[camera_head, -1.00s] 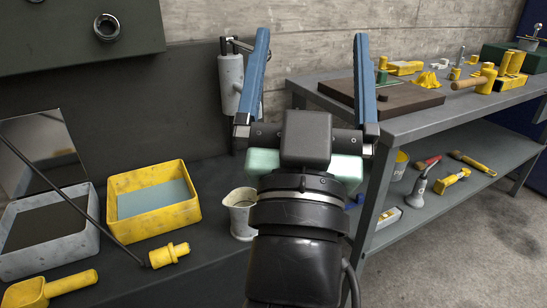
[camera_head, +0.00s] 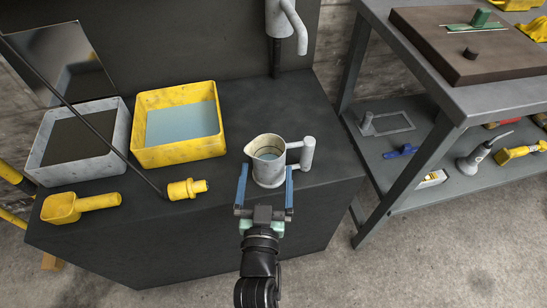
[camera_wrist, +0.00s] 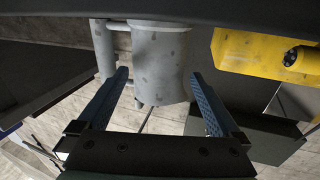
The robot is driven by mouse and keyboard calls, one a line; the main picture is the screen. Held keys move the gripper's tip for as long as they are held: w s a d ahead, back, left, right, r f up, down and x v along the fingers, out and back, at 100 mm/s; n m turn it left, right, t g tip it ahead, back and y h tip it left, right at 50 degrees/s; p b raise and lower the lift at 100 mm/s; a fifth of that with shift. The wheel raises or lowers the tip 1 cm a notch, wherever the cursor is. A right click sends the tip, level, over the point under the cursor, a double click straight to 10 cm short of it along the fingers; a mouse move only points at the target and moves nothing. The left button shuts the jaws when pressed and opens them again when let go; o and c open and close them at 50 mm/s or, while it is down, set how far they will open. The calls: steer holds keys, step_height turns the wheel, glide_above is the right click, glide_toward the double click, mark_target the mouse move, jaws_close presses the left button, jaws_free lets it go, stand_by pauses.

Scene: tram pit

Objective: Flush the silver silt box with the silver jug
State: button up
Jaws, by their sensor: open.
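The silver jug (camera_head: 267,172) stands upright near the front edge of the dark bench, its handle to the right in the head view. A pale bluish surface shows inside it. My gripper (camera_head: 265,171) is open, with one blue finger on each side of the jug's body. In the wrist view, the jug (camera_wrist: 160,62) lies between and beyond the fingertips (camera_wrist: 159,76), with no clear contact. The silver silt box (camera_head: 119,139) is the grey-rimmed box at the left of the bench, with a dark layer inside.
A yellow box (camera_head: 178,154) with pale blue content stands between silt box and jug. A yellow scoop (camera_head: 80,206) and a yellow plug-like piece (camera_head: 187,189) lie in front. A thin dark rod (camera_head: 85,118) slants across the silt box. A grey tap (camera_head: 284,22) stands behind the jug.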

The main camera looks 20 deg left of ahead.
mark_target(270, 145)
steer(key=shift+b+x, duration=0.8)
steer(key=shift+x, duration=3.4)
steer(key=shift+d+f, duration=0.1)
steer(key=shift+d, duration=0.05)
steer(key=c, duration=1.2)
steer(key=shift+o, duration=0.2)
step_height(270, 145, up, 10)
steer(key=p, duration=1)
steer(key=o, duration=0.8)
steer(key=c, duration=1)
